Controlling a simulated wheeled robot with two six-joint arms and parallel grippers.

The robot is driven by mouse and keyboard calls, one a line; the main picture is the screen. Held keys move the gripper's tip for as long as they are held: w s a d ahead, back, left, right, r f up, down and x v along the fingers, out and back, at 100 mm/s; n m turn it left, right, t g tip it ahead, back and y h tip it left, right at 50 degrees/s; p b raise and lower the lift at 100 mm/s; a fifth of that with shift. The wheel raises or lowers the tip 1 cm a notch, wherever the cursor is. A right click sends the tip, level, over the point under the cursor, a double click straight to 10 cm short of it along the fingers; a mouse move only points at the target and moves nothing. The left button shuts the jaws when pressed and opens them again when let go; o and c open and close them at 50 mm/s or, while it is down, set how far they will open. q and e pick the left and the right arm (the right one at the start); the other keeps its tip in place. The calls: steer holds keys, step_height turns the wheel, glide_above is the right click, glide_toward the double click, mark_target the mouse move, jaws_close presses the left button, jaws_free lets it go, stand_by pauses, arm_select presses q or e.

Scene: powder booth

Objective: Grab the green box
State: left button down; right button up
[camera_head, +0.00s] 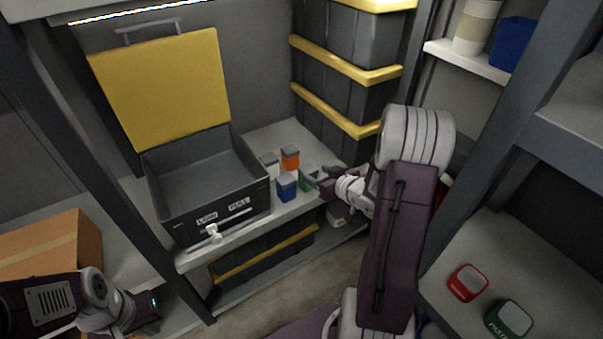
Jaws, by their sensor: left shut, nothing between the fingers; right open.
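A small green box (308,174) with a grey top stands on the shelf, right of an orange box (290,158) and a blue box (286,187). My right gripper (321,183) is open at the green box's right side and hides part of it. I cannot tell whether the fingers touch the box or lie around it. My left gripper (150,307) is shut and empty at the lower left, far from the boxes.
An open grey case (166,212) with a yellow-lined lid (165,85) stands left of the small boxes. A white box (269,163) is beside the orange one. Dark yellow-banded crates (345,85) stand behind. A cardboard box (60,243) is at left.

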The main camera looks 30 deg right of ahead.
mark_target(311, 171)
steer(key=shift+w+a, duration=0.1)
steer(key=shift+w, duration=0.15)
steer(key=x, duration=0.2)
steer(key=shift+w+f+b, duration=0.25)
steer(key=shift+f+b, duration=0.1)
steer(key=shift+f, duration=0.05)
steer(key=shift+w, duration=0.3)
steer(key=b+x, duration=0.3)
steer(key=x, duration=0.2)
steer(key=shift+w+r, duration=0.1)
steer(key=shift+r, duration=0.1)
steer(key=c, duration=1.2)
step_height(311, 171, up, 10)
steer(key=p, duration=0.6)
steer(key=shift+p, duration=0.3)
